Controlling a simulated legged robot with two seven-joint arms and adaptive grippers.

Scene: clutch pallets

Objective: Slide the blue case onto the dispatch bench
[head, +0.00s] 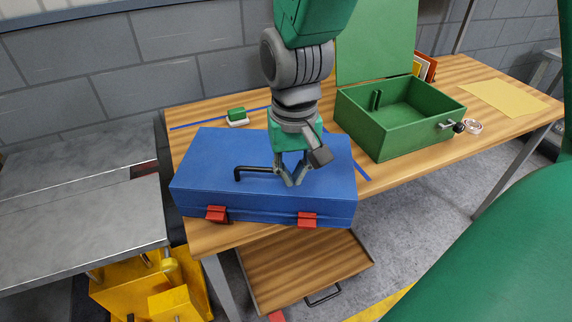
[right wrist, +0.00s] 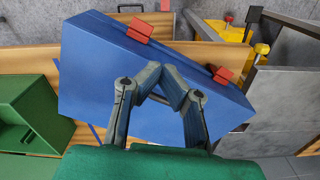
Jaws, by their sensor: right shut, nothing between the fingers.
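The blue case (head: 215,165) lies flat and closed on the left end of the wooden bench (head: 420,150), with two red latches on its front side. Its front right corner appears to reach past the bench's front edge. A black handle (head: 240,174) shows on its lid. My right gripper (head: 292,184) is over the case lid beside the handle, fingers shut with nothing between them; I cannot tell if the tips touch the lid. In the right wrist view the shut fingers (right wrist: 163,92) are over the blue case (right wrist: 95,75). My left gripper is not in view.
A green open box (head: 385,140) stands right of the case. A grey metal table (head: 80,225) stands left, above yellow parts (head: 150,290). A wooden drawer (head: 290,270) is under the bench.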

